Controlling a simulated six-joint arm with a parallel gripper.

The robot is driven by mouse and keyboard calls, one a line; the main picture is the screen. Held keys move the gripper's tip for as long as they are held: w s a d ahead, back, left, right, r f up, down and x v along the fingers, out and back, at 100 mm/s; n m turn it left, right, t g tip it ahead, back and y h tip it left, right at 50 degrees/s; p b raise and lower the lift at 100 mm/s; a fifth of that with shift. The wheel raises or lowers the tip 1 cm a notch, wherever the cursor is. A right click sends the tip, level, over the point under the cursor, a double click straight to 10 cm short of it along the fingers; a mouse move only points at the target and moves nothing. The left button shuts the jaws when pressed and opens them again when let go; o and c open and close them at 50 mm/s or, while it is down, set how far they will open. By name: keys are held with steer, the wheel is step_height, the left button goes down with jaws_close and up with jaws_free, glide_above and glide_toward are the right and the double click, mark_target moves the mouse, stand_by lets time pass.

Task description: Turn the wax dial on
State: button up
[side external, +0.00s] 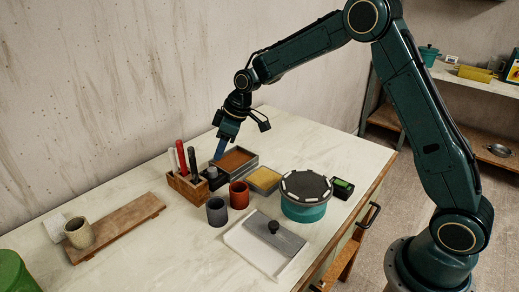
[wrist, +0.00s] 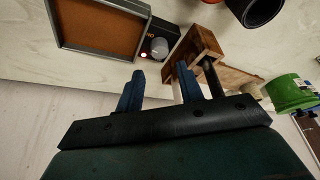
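The wax dial is a grey knob (wrist: 158,46) on a small black box (wrist: 158,32) in the wrist view. A small red light shows beside the knob. The box stands against a grey metal tray (wrist: 54,18) filled with an orange-brown slab. In the side view the black box (side external: 214,180) sits at the tray's near left corner. My gripper (side external: 219,158) hangs over that corner with its fingers pointing down. In the wrist view my gripper (wrist: 158,78) has its two blue fingers apart with nothing between them. The knob lies beyond the fingertips, apparently untouched.
A wooden tool holder (side external: 186,187) with upright tools stands close left of the box. A dark cup (side external: 217,212), a red cup (side external: 239,196) and a yellow-filled tray (side external: 264,179) are near. A teal turntable (side external: 304,209) is to the right.

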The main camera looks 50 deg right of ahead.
mark_target(212, 169)
steer(key=shift+x, duration=3.85)
steer(key=c, duration=0.7)
